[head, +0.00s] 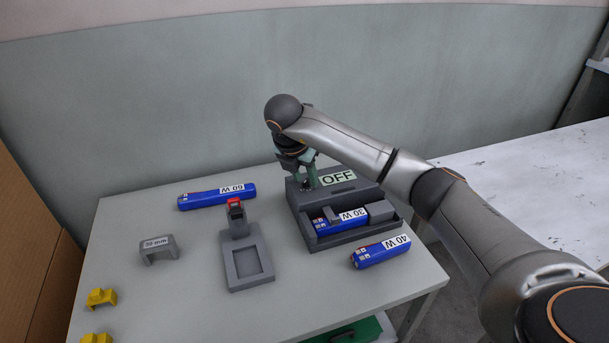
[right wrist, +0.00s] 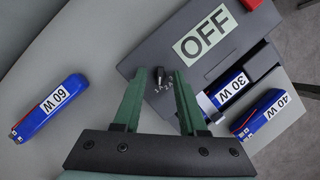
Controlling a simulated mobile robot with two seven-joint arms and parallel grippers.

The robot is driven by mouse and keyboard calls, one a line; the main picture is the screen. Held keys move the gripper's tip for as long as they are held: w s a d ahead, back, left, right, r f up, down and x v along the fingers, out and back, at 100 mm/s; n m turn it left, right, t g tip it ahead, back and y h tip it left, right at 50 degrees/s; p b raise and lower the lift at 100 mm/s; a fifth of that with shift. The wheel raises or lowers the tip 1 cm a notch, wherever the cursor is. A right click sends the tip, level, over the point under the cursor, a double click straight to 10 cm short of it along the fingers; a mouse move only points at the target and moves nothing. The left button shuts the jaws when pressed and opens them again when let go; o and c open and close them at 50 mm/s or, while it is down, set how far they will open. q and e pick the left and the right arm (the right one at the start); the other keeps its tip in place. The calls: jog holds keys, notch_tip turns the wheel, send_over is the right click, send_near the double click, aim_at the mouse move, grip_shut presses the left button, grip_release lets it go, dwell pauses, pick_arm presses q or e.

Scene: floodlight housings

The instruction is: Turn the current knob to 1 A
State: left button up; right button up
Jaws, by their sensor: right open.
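The grey test unit (head: 330,243) stands at the table's back right, with an OFF display (head: 338,178) on its upper face. The small dark current knob (right wrist: 158,72) sits beside the display, with small number marks below it in the right wrist view. Which mark it points to is too small to tell. My right gripper (head: 307,168) is over the knob side of the unit. In the right wrist view its green fingers (right wrist: 158,79) are open, one on each side of the knob, with gaps showing. My left gripper is not in view.
A blue 30 W pack (head: 340,221) lies in the unit's bay. A 60 W pack (head: 217,197) and a 40 W pack (head: 380,252) lie on the table (head: 180,300). A grey stand (head: 248,265), a grey bracket (head: 158,249) and yellow pieces (head: 101,298) lie left.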

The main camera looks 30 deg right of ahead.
pick_arm(q)
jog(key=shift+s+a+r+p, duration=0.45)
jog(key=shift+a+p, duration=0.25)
jog(key=shift+p, duration=0.4)
pick_arm(e)
jog(key=v, duration=1.2)
jog(key=shift+r, duration=0.25)
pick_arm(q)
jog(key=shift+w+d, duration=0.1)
